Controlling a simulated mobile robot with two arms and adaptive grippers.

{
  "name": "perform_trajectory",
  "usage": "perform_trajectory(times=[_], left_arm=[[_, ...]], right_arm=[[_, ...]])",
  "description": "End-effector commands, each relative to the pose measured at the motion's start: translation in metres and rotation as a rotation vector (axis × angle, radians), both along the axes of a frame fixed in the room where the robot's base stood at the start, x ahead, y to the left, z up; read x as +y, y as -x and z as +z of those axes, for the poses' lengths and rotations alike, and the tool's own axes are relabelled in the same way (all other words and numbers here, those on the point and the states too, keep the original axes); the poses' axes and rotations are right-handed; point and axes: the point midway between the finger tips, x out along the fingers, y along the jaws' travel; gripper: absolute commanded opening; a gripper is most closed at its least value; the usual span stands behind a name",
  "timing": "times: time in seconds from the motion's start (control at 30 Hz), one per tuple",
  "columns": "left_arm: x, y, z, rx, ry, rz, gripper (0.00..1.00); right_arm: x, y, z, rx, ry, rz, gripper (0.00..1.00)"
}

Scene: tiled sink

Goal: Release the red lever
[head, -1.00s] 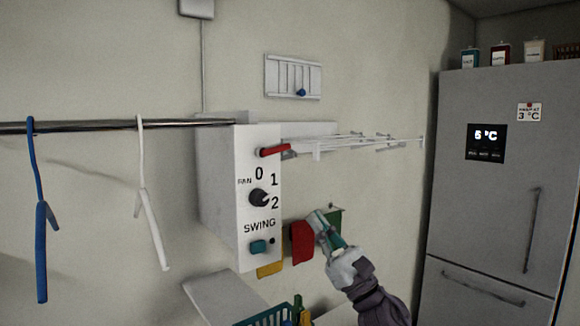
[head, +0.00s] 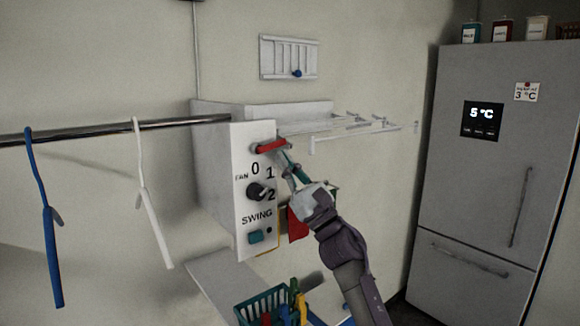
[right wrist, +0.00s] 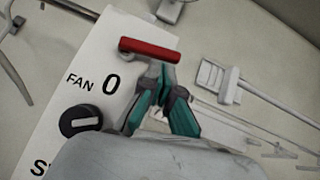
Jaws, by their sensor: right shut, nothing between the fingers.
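The red lever (head: 271,146) sits near the top of the white control box (head: 252,215) front, above the fan dial, and points to the right, roughly level. It also shows in the right wrist view (right wrist: 150,50), just beyond my fingertips. My right gripper (head: 286,162) is shut with nothing between its fingers. In the right wrist view its fingertips (right wrist: 159,72) are close below the lever's right part; I cannot tell whether they touch it. My left gripper is not in view.
A black fan dial (head: 258,191) and a teal swing button (head: 256,237) are below the lever. A white wire rack (head: 350,131) extends to the right. A rod with blue (head: 50,235) and white (head: 150,210) hangers is at left. A teal basket (head: 262,303) is below.

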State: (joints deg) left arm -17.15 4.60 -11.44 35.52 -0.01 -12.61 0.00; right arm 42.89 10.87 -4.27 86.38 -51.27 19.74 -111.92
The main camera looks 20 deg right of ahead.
Motion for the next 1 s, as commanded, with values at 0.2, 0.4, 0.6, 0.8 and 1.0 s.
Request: perform_trajectory(times=[0.2,0.4,0.6,0.8,1.0], left_arm=[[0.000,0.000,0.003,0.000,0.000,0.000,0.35],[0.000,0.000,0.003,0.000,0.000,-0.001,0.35],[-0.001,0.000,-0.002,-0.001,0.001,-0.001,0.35],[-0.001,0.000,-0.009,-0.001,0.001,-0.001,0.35],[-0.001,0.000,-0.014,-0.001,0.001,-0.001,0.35]], right_arm=[[0.001,0.000,0.004,0.000,0.000,0.000,0.00],[0.001,0.000,0.004,0.000,0.000,0.000,0.00],[0.000,0.001,0.004,-0.008,0.020,0.000,0.00],[-0.001,0.000,0.006,-0.022,0.057,0.000,0.00],[-0.002,0.000,0.007,-0.031,0.084,-0.001,0.00]])
